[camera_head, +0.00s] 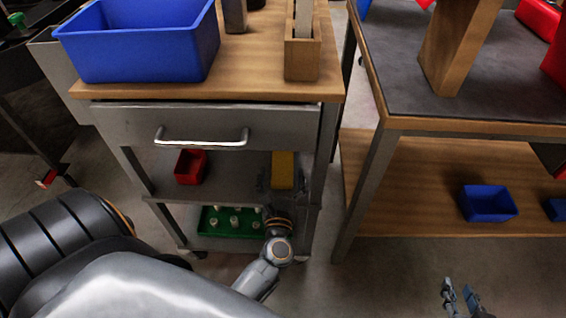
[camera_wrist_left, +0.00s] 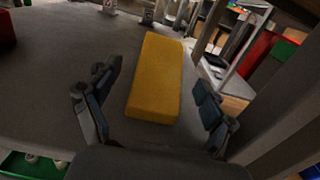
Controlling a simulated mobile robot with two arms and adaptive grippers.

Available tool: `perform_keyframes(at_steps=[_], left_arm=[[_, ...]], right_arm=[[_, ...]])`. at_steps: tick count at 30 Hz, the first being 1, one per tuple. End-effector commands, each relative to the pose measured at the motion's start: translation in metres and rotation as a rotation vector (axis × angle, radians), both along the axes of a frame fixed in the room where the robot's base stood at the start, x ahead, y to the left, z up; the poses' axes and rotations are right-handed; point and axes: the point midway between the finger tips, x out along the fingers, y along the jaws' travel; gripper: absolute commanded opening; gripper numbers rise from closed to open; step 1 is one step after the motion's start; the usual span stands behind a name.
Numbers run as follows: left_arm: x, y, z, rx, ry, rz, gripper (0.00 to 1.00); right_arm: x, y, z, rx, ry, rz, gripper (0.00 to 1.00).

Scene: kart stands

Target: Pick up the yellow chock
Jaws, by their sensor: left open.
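The yellow chock (camera_head: 282,170) lies on the middle shelf of the metal cart, near its right side. In the left wrist view the chock (camera_wrist_left: 155,75) is a long yellow block, its near end between the fingers of my left gripper (camera_wrist_left: 155,82). My left gripper is open, with a gap on both sides of the chock. In the head view my left gripper (camera_head: 272,190) reaches in at the shelf's front right, partly hidden by its own wrist. My right gripper (camera_head: 459,288) is low at the bottom right, empty, its fingers apart.
A red bin (camera_head: 190,167) stands left on the same shelf (camera_head: 228,176). A green tray (camera_head: 230,222) with several pegs is on the shelf below. The closed drawer (camera_head: 200,128) is above. A cart post (camera_wrist_left: 285,120) rises close right of my left gripper.

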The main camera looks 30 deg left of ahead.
Motion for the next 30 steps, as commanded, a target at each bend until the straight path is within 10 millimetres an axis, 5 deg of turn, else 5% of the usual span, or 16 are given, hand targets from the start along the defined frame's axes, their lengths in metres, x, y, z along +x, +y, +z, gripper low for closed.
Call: perform_keyframes(at_steps=[15,23,30], left_arm=[[0.049,0.028,0.005,0.002,0.0,0.0,0.83],[0.051,0.03,0.005,0.002,0.001,-0.001,0.83],[0.051,0.03,0.005,0.002,0.001,-0.001,0.38]], right_arm=[[0.001,0.0,0.0,0.001,-0.006,0.0,0.27],[0.002,0.001,0.001,0.003,-0.013,0.0,0.27],[0.002,0.001,0.001,0.003,-0.014,0.001,0.27]])
